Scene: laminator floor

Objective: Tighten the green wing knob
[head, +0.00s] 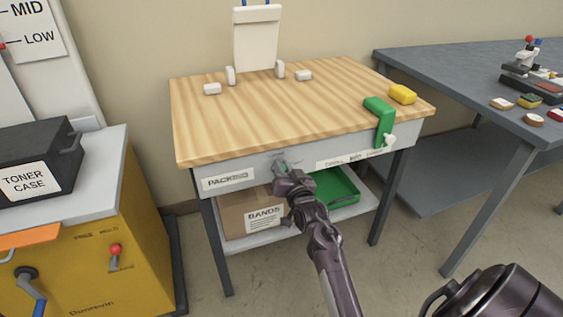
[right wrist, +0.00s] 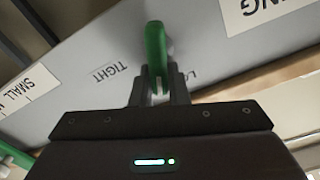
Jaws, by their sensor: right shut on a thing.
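The green wing knob (right wrist: 155,48) is on the grey front apron (right wrist: 95,55) of the wood-topped table. In the right wrist view its wing points nearly straight up the picture, between the printed word TIGHT on its left and a partly hidden word starting LO on its right. My right gripper (right wrist: 159,88) is shut on the wing, one finger on each side. In the head view, my right gripper (head: 284,170) reaches the apron from the front and mostly hides the knob (head: 280,163). My left gripper is not in view.
On the wooden tabletop (head: 240,120) are white blocks, a white upright board, a yellow block (head: 402,94) and a green clamp (head: 381,118) at the right edge. Below are a cardboard box (head: 240,212) and a green tray (head: 338,190). A yellow cabinet (head: 110,245) stands left; a grey table (head: 440,70) stands right.

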